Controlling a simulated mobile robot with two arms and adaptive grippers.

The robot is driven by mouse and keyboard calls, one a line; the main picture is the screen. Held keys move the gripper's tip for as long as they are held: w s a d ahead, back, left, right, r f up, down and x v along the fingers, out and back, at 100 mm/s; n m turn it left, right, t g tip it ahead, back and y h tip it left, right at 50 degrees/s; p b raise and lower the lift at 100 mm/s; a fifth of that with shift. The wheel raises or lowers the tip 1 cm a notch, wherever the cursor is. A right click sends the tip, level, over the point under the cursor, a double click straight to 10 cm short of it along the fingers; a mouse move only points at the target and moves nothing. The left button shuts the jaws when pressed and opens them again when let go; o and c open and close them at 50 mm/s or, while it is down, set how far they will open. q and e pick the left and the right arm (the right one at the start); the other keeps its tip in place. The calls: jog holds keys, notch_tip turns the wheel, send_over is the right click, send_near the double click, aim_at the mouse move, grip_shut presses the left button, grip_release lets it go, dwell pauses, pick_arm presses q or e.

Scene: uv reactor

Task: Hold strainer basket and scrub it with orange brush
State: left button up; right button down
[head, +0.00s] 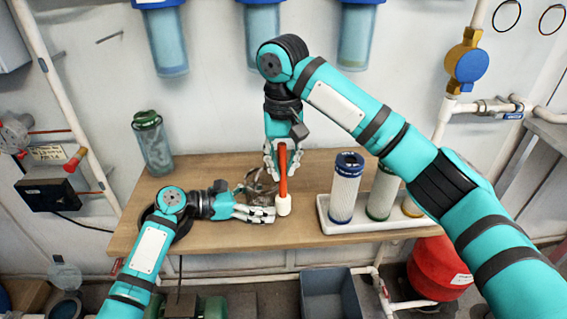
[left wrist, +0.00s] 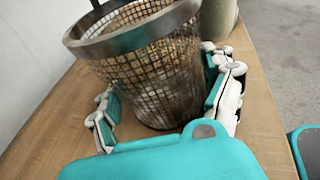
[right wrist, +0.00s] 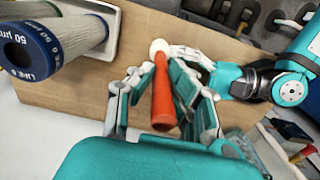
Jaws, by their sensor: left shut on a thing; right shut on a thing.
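The strainer basket (head: 257,181) is a metal mesh cup with a solid rim, standing on the wooden table. It fills much of the left wrist view (left wrist: 155,72). My left gripper (head: 262,213) has its fingers on both sides of the mesh and is shut on it. My right gripper (head: 282,164) is above, pointing down, shut on the orange handle of the brush (head: 283,178). The brush is upright with its white head (head: 283,207) downward, near the left fingertips. The right wrist view also shows the brush (right wrist: 162,95). Whether its head touches the basket cannot be told.
A white tray (head: 375,226) with upright filter cartridges (head: 345,187) stands right of the grippers. A clear canister with a green cap (head: 152,143) stands at the table's back left. Blue filter housings (head: 263,40) hang on the wall. The table's (head: 215,168) back middle is free.

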jog(key=shift+f, duration=1.6)
jog(key=shift+s, duration=0.15)
jog(key=shift+d+r, duration=0.1)
jog(key=shift+r, duration=0.05)
jog(key=shift+r, duration=1.6)
jog(key=shift+w, duration=0.2)
jog(key=shift+f, duration=0.1)
jog(key=shift+a+f, duration=0.2)
jog(key=shift+f, duration=1.45)
